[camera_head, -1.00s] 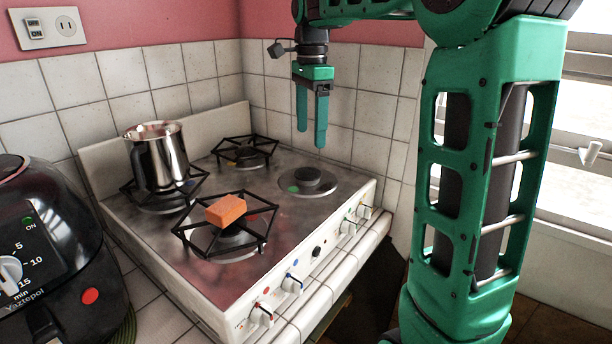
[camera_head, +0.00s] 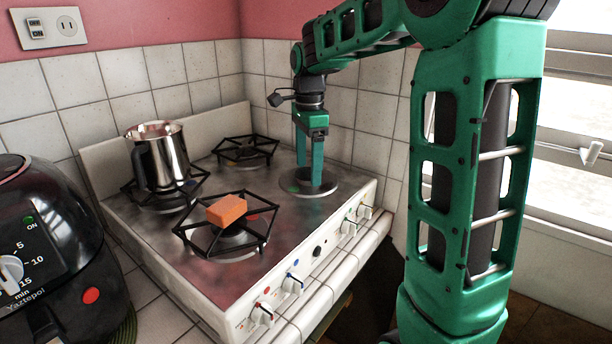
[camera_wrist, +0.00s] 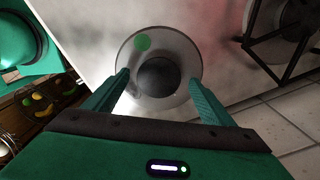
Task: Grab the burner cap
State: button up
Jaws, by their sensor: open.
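The burner cap (camera_wrist: 157,77) is a dark round disc on a grey burner plate (camera_wrist: 180,48) with a green spot, seen in the wrist view. In the head view the plate (camera_head: 328,188) is at the right of the stove, the burner without a grate, and the cap is mostly hidden by my fingers. My gripper (camera_head: 309,175) is open and points down, with its fingertips low over this burner. In the wrist view one finger shows on each side of the cap, with a gap visible on both sides. I cannot tell whether the fingertips touch the plate.
An orange block (camera_head: 226,210) lies on the front grate (camera_head: 262,236). A metal pot (camera_head: 168,160) stands on the left grate, and an empty grate (camera_head: 262,148) is at the back. Knobs (camera_head: 293,282) line the stove's front edge. A black appliance (camera_head: 50,240) stands left.

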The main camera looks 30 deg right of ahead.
jog(key=shift+f, duration=0.25)
jog(key=c, duration=1.2)
jog(key=shift+r, duration=0.1)
